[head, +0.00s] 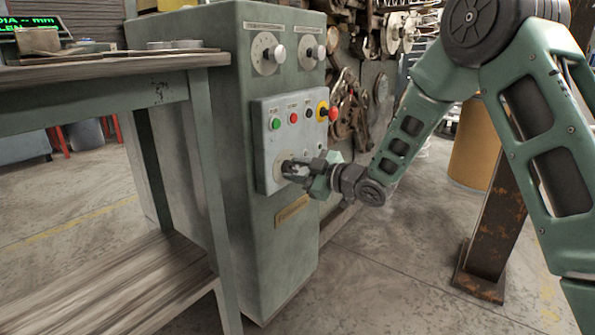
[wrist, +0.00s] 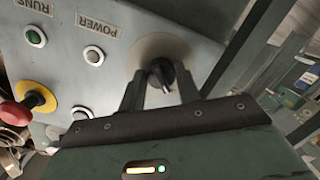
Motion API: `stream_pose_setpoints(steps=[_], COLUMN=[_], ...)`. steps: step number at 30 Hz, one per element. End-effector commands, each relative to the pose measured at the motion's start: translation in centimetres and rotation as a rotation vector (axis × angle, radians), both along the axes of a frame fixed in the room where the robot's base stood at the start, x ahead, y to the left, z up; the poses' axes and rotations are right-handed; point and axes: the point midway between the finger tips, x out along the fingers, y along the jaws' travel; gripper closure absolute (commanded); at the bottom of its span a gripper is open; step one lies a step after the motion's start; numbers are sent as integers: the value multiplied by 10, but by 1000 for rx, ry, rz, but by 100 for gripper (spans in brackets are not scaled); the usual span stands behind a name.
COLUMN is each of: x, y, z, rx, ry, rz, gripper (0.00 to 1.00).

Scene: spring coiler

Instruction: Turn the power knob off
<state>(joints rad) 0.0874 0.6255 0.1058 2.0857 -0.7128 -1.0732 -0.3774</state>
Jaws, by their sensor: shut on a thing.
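The power knob (wrist: 161,72) is a small black knob on a round, pale dial plate, with the POWER label beside it in the wrist view. It sits at the lower left of the grey control panel (head: 262,148) on the green cabinet. My gripper (wrist: 160,84) has its two dark fingers on either side of the knob and is shut on it. In the head view, my gripper (head: 290,167) meets the panel at the dial and hides most of the knob. The exact angle of the knob's pointer is hard to tell.
Above the knob are a green button (head: 275,123), a red button (head: 293,117) and a red emergency stop (head: 323,110) on yellow. Two dials (head: 268,54) sit higher on the cabinet. A wooden-topped bench (head: 110,62) stands at left. A rusty post (head: 492,240) stands right.

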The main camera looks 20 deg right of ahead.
Motion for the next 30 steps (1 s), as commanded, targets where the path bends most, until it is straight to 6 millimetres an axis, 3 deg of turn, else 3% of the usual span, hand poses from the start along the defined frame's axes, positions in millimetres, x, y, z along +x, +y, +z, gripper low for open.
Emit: stream_pose_setpoints(steps=[1, 3, 16, 30], x=[-1, -1, -8, -91], y=[0, 0, -7, -67], z=[-2, -2, 2, 15], rx=[-2, -2, -2, -1], ry=[3, 3, 2, 5], rz=[1, 1, -1, -5], gripper=[64, 45, 45, 45])
